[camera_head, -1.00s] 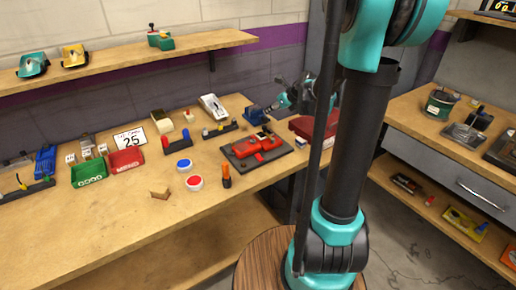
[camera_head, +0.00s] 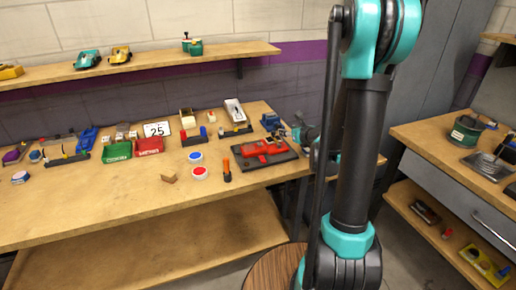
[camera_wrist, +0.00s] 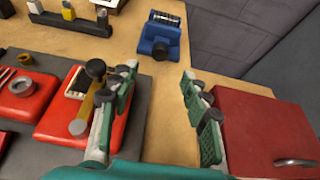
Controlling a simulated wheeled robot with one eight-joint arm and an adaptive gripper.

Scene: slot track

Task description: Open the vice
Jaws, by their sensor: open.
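The blue vice (camera_wrist: 160,38) stands on the bench top, at the top centre of the wrist view. It has ribbed dark jaws at the back and a round black knob facing me. In the head view the vice (camera_head: 270,122) is small at the bench's right end. My gripper (camera_wrist: 158,72) is open and empty, its two green-and-grey fingers apart. The vice lies beyond the fingertips, not between them.
A red device (camera_wrist: 62,112) with a black-knobbed lever lies on a dark board beside my left finger. A red box (camera_wrist: 258,125) with a metal handle is beside the right finger. Bare wood (camera_wrist: 175,110) shows between the fingers. A grey wall rises behind the vice.

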